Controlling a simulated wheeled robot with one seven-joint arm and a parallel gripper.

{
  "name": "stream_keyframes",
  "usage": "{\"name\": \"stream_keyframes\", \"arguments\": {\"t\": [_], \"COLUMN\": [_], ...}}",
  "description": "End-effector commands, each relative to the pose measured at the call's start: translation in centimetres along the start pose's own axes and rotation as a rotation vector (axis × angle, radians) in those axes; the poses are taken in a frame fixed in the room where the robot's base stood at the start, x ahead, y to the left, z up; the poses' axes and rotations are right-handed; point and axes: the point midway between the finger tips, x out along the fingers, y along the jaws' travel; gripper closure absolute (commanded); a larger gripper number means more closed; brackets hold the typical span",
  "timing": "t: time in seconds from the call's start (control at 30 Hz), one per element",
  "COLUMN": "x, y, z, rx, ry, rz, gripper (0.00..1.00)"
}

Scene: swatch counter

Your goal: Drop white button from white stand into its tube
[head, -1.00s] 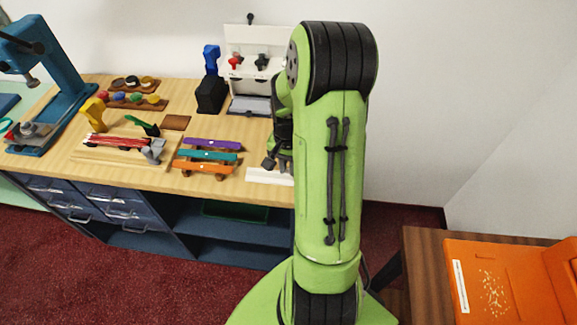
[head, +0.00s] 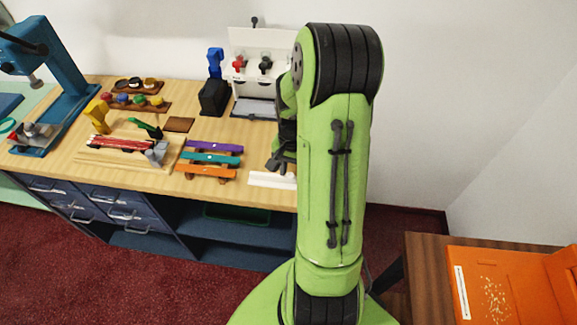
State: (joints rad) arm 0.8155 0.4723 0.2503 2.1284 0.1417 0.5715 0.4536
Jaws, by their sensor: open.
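A white bar-like stand (head: 268,180) lies at the front right edge of the wooden counter, its right end hidden behind my arm. I cannot make out a white button on it. My gripper (head: 274,163), dark and partly covered by my green arm, is just above and behind the stand. It is open, and I see nothing held in it. Purple (head: 215,146), teal (head: 211,159) and orange (head: 206,171) bars on brown supports lie left of the stand. I cannot tell where the white button's tube is.
A white panel (head: 262,45) with red and black knobs stands at the back. A black-and-blue device (head: 213,95) is beside it. A wooden tray (head: 98,156) with red rods and a blue press (head: 50,75) are further left. An orange case (head: 500,280) lies lower right.

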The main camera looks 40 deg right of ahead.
Motion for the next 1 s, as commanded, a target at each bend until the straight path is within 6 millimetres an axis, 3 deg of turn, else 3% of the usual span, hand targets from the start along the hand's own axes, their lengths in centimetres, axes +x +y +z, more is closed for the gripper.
{"name": "stream_keyframes", "arguments": {"t": [0.03, 0.1, 0.3, 0.57, 0.67, 0.77, 0.9, 1.0], "x": [-2.0, -4.2, -9.3, -12.6, -15.5, -18.7, -21.5, -22.1], "y": [-0.3, -0.4, -0.4, -1.0, -2.3, -3.0, -2.0, -0.6], "z": [-0.2, -0.2, -0.1, 1.0, 4.3, 9.4, 16.5, 20.3], "rx": [-0.004, -0.006, -0.010, -0.061, -0.214, -0.432, -0.743, -0.931], "ry": [0.014, 0.015, 0.015, 0.039, 0.111, 0.206, 0.333, 0.404], "rz": [-0.009, -0.011, -0.015, -0.019, -0.035, -0.069, -0.149, -0.214], "gripper": [0.57, 0.57, 0.57, 0.57, 0.57, 0.57, 0.57, 0.57]}}
